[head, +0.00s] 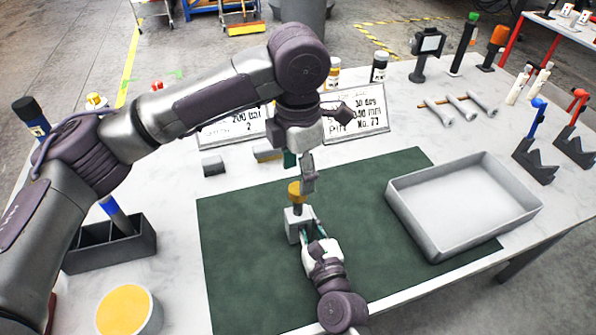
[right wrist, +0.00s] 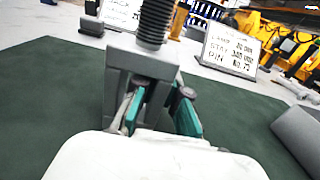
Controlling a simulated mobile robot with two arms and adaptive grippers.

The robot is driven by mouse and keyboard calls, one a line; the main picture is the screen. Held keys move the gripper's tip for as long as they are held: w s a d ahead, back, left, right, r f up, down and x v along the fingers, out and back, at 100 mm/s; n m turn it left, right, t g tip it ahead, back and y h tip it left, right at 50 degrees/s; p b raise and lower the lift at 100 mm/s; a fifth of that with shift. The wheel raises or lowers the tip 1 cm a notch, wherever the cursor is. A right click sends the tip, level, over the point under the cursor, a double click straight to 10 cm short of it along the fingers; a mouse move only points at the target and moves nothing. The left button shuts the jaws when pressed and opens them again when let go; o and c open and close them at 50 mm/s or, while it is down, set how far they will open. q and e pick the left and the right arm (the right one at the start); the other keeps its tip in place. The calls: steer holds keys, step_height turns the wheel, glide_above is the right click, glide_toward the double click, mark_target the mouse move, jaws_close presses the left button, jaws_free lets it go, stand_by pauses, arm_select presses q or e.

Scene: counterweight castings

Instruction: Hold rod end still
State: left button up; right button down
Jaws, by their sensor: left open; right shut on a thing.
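The rod end is a grey block (head: 297,224) standing upright on the green mat, with an orange-yellow piece (head: 296,188) above it. In the right wrist view the grey block (right wrist: 118,75) carries an upright threaded rod (right wrist: 156,20). My right gripper (head: 314,230) reaches it from the front and is shut on its lower part; the teal-padded fingers (right wrist: 160,112) also show in the right wrist view. The exact contact is partly hidden. My left gripper (head: 299,168) is open, pointing down just above the orange-yellow piece. I cannot tell if it touches.
The green mat (head: 240,250) is mostly bare. An empty grey tray (head: 470,222) stands to its right. A dark divided holder (head: 110,248) and a round yellow-topped container (head: 125,308) stand left.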

arm_select(q)
steer(key=n, duration=0.5)
steer(key=shift+r+n, duration=0.25)
steer(key=shift+n, duration=0.05)
steer(key=n, duration=0.4)
steer(key=shift+r, duration=0.2)
steer(key=n, duration=0.5)
steer(key=shift+r, duration=0.2)
steer(key=n, duration=0.4)
steer(key=shift+r, duration=0.2)
steer(key=n, duration=0.6)
steer(key=shift+r+n, duration=0.25)
steer(key=shift+n, duration=0.05)
steer(key=n, duration=0.4)
steer(key=shift+r, duration=0.25)
steer(key=n, duration=0.4)
steer(key=shift+r+n, duration=0.15)
steer(key=shift+n, duration=0.25)
steer(key=n, duration=0.5)
steer(key=shift+r, duration=0.25)
